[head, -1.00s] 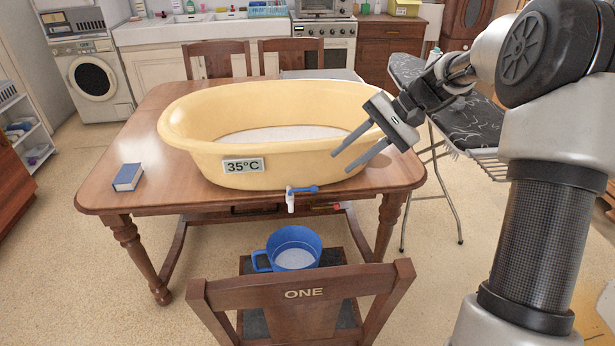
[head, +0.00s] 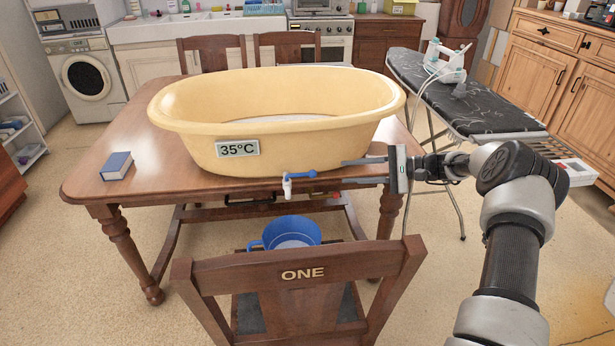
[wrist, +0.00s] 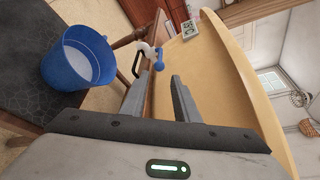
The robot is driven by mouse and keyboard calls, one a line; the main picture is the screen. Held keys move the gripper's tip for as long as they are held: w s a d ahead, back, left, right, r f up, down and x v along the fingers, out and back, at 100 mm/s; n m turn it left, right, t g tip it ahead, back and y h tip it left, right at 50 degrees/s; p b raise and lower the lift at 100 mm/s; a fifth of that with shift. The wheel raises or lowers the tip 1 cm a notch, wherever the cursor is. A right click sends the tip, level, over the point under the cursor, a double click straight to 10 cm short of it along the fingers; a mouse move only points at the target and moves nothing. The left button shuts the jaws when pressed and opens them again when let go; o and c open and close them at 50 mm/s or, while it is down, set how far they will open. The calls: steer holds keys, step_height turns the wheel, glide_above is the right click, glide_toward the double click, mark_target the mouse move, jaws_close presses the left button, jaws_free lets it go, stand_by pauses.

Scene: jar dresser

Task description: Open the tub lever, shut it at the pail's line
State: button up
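The yellow tub (head: 300,150) stands on the wooden table with a "35°C" label on its side and pale liquid inside. Its tap has a white spout (head: 287,188) and a blue lever (head: 300,174) pointing right; the lever also shows in the wrist view (wrist: 159,60). No stream is visible. The blue pail (head: 285,232) is below the tap on the chair seat, its inside pale; I cannot tell its level or line. It also shows in the wrist view (wrist: 88,80). My gripper (head: 343,172) is open and empty, fingers pointing left, a little right of the lever.
The chair marked "ONE" (head: 302,273) stands in front of the table, its back nearest me. A blue book (head: 117,166) lies at the table's left (head: 95,190). An ironing board (head: 470,105) with an iron (head: 445,60) is at the right.

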mark_target(316, 174)
steer(key=b+x, duration=0.1)
steer(key=x, duration=1.2)
steer(key=shift+a+f+b, duration=0.1)
steer(key=shift+b, duration=0.3)
jaws_close()
